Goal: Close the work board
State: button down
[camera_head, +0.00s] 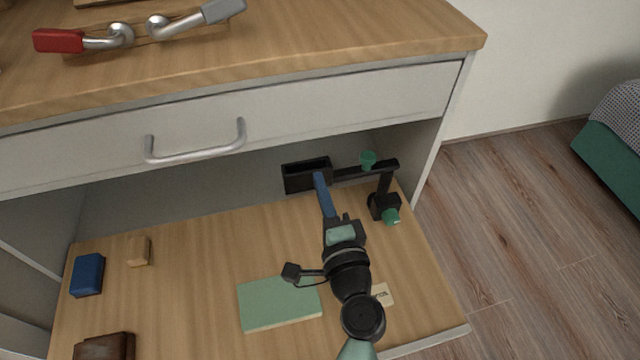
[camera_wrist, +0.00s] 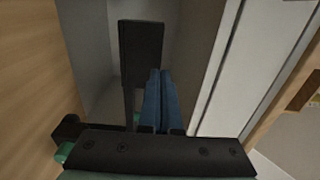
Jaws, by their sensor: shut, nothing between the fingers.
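The work board (camera_head: 195,245) is a flat wood-coloured panel. It lies out level below the drawer front, open, with several things on it. My gripper (camera_head: 319,178) is above the board's right half, its blue fingers pointing towards the recess under the drawer. The fingers also show together in the wrist view (camera_wrist: 158,95), shut with nothing between them. My arm hides part of the board's right side.
A green notebook (camera_head: 279,304), a small card (camera_head: 382,294), a blue box (camera_head: 87,274), a wooden block (camera_head: 139,251) and a brown item (camera_head: 105,346) lie on the board. The drawer handle (camera_head: 196,150) juts out above.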

jog(key=shift+w+a, duration=0.15)
jog(key=shift+w, duration=0.3)
